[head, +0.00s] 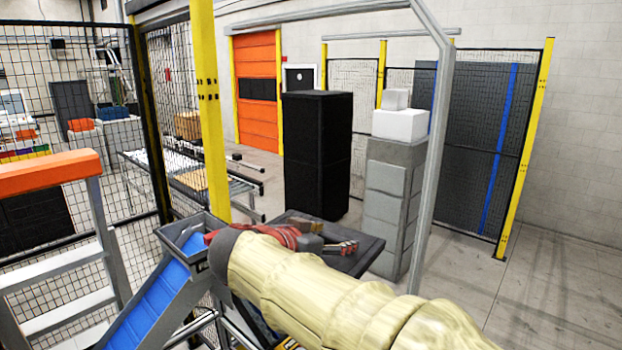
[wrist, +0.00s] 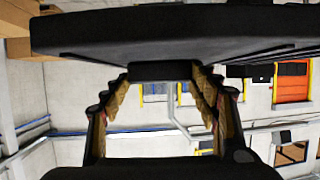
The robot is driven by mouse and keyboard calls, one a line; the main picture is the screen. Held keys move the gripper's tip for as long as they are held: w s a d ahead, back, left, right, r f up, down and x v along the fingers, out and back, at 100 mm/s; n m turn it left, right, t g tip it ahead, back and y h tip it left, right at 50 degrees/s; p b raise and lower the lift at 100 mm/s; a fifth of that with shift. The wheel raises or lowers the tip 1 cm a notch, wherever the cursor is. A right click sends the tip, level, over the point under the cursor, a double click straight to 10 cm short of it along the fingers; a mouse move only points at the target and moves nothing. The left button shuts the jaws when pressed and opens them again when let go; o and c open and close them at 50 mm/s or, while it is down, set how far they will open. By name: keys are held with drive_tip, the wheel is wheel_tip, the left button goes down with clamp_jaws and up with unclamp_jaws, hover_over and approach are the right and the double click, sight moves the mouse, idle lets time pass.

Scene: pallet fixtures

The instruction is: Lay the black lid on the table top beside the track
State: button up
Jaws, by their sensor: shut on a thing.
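The black lid (wrist: 180,32) fills the top of the wrist view as a broad dark plate, seen nearly edge-on. A black block (wrist: 160,71) shows under its middle. My gripper (wrist: 160,82) has a tan-padded finger on each side of that block and is shut on the lid there. The blue track (head: 150,303) slopes up to a grey-rimmed end at left.
A yellow post (head: 208,110) and an orange-topped ladder (head: 50,175) are at left. Open floor lies at right.

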drive_tip(key=w+d+f+n+y, duration=0.2)
drive_tip(key=w+d+f, duration=0.2)
drive_tip(key=d+f, duration=0.5)
drive_tip(key=s+d+f+t+y+b, duration=0.1)
drive_tip(key=f+b, duration=0.6)
drive_tip(key=f, duration=1.2)
drive_tip(key=s+d+f+n+y+b, duration=0.1)
drive_tip(key=d+f+b, duration=0.3)
drive_tip(key=f, duration=1.5)
drive_tip(key=b, duration=0.4)
drive_tip(key=shift+d+f+n+t, duration=0.2)
drive_tip(key=shift+d+n+t, duration=0.1)
drive_tip(key=shift+d+t, duration=0.1)
drive_tip(key=shift+r, duration=0.2)
drive_tip(key=shift+s+r, duration=0.1)
drive_tip(key=shift+r, duration=0.1)
